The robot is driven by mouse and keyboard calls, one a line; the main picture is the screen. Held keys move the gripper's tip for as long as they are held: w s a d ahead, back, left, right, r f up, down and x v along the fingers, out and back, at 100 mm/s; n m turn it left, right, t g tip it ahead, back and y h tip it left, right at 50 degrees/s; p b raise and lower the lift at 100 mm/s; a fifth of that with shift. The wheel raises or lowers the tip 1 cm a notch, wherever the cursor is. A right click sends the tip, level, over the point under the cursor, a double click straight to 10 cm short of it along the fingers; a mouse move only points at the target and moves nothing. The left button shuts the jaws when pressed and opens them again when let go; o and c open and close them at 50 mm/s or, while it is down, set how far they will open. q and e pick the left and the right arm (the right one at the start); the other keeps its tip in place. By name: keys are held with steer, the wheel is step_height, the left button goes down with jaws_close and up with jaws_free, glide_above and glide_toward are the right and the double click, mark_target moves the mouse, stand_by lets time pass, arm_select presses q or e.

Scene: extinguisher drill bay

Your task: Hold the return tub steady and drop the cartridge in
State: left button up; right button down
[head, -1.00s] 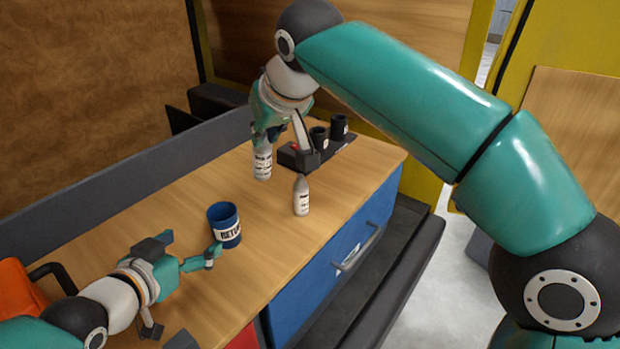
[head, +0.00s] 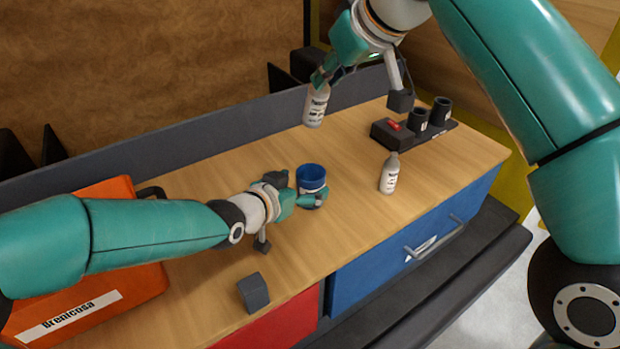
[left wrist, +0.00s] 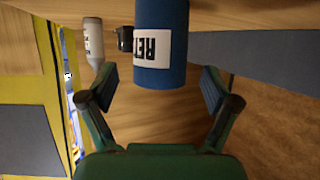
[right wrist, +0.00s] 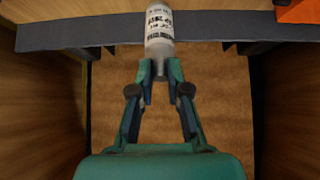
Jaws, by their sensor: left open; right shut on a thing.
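The return tub (head: 311,174) is a blue open cup with a white label, upright on the bench. My left gripper (head: 296,191) is open, low at the tub's near side. In the left wrist view the tub (left wrist: 160,20) is between the spread fingers, with a gap on each side. My right gripper (head: 321,82) is shut on a white cartridge (head: 316,106) with dark print. It hangs nearly upright in the air, above and behind the tub; the right wrist view shows the cartridge (right wrist: 159,30) between the fingertips. A second white cartridge (head: 389,176) stands on the bench, right of the tub.
A black holder (head: 385,135) with a red part and two black cups (head: 440,111) stands at the back right. An orange case (head: 125,285) is at the left, a small grey block (head: 253,292) near the front edge. A dark rail (head: 215,134) runs along the back.

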mark_target(311, 177)
arm_select(q)
steer(key=shift+x, duration=1.85)
steer(key=c, duration=1.4)
arm_select(e)
step_height(311, 177, down, 12)
steer(key=shift+f, duration=0.15)
steer(key=c, duration=1.1)
jaws_free()
steer(key=shift+o, duration=0.2)
arm_select(q)
steer(key=shift+r, duration=0.1)
arm_select(e)
steer(key=v, duration=1.2)
